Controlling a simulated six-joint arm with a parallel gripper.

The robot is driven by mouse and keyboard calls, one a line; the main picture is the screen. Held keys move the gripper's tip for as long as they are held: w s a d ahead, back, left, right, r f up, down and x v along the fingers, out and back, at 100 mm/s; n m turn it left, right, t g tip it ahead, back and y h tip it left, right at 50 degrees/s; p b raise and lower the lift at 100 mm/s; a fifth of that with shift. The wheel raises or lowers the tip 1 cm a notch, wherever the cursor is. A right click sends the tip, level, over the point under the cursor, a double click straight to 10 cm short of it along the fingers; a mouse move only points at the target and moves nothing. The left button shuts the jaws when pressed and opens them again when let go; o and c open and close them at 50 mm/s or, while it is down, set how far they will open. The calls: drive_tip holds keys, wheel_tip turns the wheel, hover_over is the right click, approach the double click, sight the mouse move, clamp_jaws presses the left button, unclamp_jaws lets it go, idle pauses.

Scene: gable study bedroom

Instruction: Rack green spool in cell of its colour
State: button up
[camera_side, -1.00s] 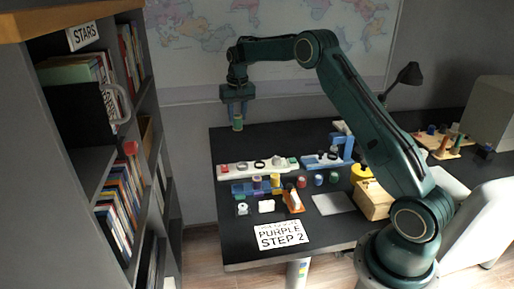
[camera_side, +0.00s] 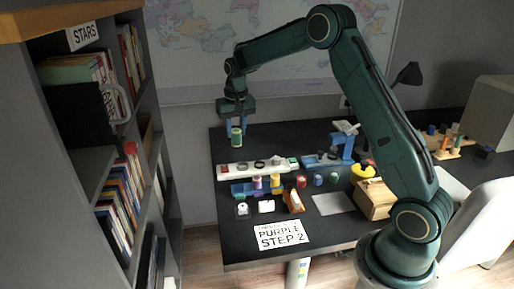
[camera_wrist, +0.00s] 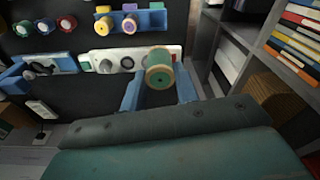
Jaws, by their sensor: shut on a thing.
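My gripper (camera_side: 236,112) is shut on the green spool (camera_side: 236,133) and holds it upright above the back left of the dark table, behind the white strip. In the wrist view the spool (camera_wrist: 159,72) shows its pale flange and green winding between the two blue fingers. A long white strip (camera_side: 228,171) with coloured patches, one red and one green, and round dark and grey parts lies below and in front of it. A blue rack (camera_side: 240,189) in front of the strip holds a purple spool (camera_side: 257,183) and a yellow spool (camera_side: 275,181). Its cell colours are unclear.
Red (camera_side: 301,182), blue (camera_side: 318,180) and green (camera_side: 334,178) small pieces stand right of the rack. A blue stand (camera_side: 346,146), a wooden box (camera_side: 373,200) and a sign (camera_side: 281,235) are nearby. A bookshelf (camera_side: 118,180) stands left. The table's back left is clear.

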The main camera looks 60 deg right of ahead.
wheel_tip(320, 180, down, 16)
drive_tip(key=shift+r, duration=0.25)
drive_tip(key=shift+f, duration=0.1)
drive_tip(key=shift+f, duration=2.05)
drive_tip(key=o, duration=1)
drive_tip(key=shift+f, duration=0.1)
drive_tip(key=shift+c, duration=0.2)
wheel_tip(320, 180, up, 12)
drive_tip(key=s, duration=0.1)
drive_tip(key=shift+a, duration=0.4)
drive_tip(key=shift+s, duration=0.1)
